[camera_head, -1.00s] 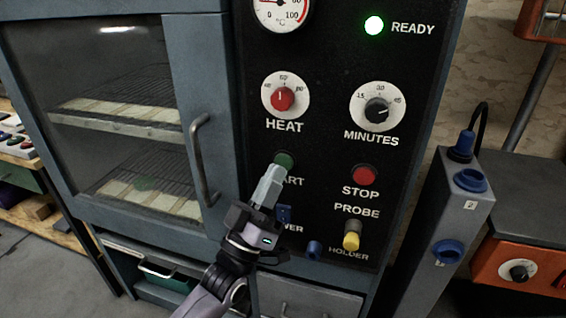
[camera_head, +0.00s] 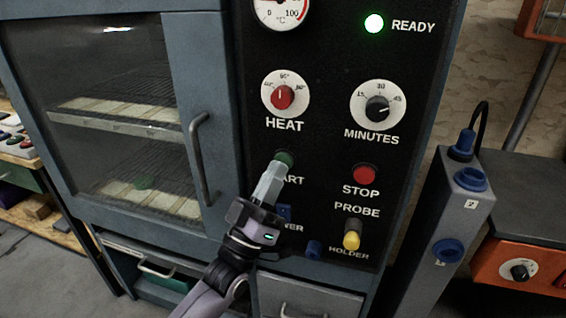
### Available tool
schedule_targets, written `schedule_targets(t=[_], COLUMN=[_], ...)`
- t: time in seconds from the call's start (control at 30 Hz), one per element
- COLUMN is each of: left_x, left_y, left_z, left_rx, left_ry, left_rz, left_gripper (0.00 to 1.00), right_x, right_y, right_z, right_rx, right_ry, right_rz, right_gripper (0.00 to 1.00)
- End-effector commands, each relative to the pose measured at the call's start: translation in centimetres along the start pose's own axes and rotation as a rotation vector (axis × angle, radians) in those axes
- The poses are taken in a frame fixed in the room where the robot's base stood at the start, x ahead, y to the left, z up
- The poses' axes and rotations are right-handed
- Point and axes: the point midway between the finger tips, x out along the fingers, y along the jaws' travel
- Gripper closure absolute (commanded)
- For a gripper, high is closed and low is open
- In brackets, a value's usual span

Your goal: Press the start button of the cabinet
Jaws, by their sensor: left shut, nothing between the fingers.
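The cabinet's green start button (camera_head: 284,158) sits on the black control panel (camera_head: 325,135), above the partly hidden START label. My left gripper (camera_head: 276,168) is shut and empty. Its fingertips overlap the lower edge of the green button in the head view; I cannot tell whether they touch it. The gripper body covers part of the label and of the blue power switch (camera_head: 285,212). The green READY lamp (camera_head: 374,24) is lit. My right gripper is out of view.
The red stop button (camera_head: 364,174) is to the right, with the yellow-tipped probe (camera_head: 351,236) below it. The HEAT knob (camera_head: 283,98) and MINUTES knob (camera_head: 377,108) are above. The door handle (camera_head: 203,160) sticks out at left. A grey post with blue sockets (camera_head: 446,251) stands at right.

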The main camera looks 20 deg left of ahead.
Motion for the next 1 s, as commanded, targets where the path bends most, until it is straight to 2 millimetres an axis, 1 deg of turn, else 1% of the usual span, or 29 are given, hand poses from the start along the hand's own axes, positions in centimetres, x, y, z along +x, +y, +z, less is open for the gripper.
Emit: schedule_targets(t=[1.0], left_x=[0.58], left_y=[-0.45], left_z=[0.49], left_rx=[-0.001], left_ry=[0.000], left_rz=[-0.001], left_gripper=[1.00], right_x=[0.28], right_y=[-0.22], right_z=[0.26], right_rx=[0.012], right_ry=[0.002], right_rz=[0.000], right_gripper=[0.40])
